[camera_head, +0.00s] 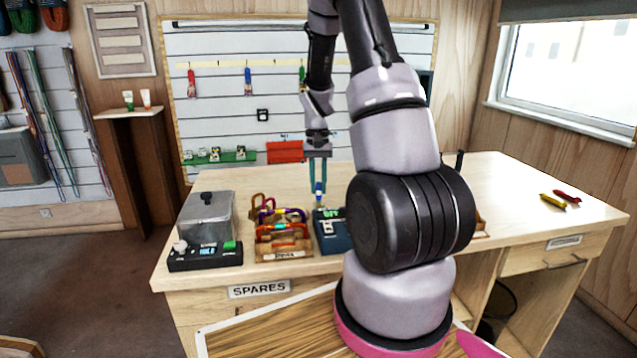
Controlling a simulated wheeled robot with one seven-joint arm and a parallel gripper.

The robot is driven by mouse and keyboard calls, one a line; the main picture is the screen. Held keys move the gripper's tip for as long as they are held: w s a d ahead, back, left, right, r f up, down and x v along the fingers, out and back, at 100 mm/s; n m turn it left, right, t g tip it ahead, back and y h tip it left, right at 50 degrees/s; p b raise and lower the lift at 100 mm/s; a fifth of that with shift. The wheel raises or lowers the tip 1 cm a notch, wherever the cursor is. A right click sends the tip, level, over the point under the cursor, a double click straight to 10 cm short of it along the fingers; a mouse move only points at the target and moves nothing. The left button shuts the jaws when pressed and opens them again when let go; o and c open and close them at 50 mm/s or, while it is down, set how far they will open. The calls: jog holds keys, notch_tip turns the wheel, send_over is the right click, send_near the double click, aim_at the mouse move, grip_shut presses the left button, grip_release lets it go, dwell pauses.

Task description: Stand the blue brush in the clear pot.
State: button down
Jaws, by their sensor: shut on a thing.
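My gripper (318,190) is at the centre of the head view, pointing down over the workbench, with its teal fingers shut on a small blue and white thing. This looks like the blue brush (319,187); it is small, and its lower end is close above a dark blue device with a green display (329,232). I cannot tell whether it touches the device. I cannot make out a clear pot for sure; my arm hides much of the bench to the right of the gripper.
A wooden rack of coloured carabiners (283,243) stands left of the device. Farther left is a grey see-through box with a black knob (207,214), behind a black unit. Yellow and red items (560,198) lie at the right on otherwise clear bench top (505,190).

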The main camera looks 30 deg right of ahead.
jog(key=shift+f, duration=0.35)
jog(key=c, duration=0.7)
grip_release()
jog(key=shift+r, duration=0.1)
jog(key=r, duration=0.3)
jog(key=w+r, duration=0.1)
jog(key=r, duration=0.6)
jog(key=shift+w+d+r, duration=0.25)
jog(key=shift+w+d, duration=0.05)
jog(key=shift+r, duration=0.1)
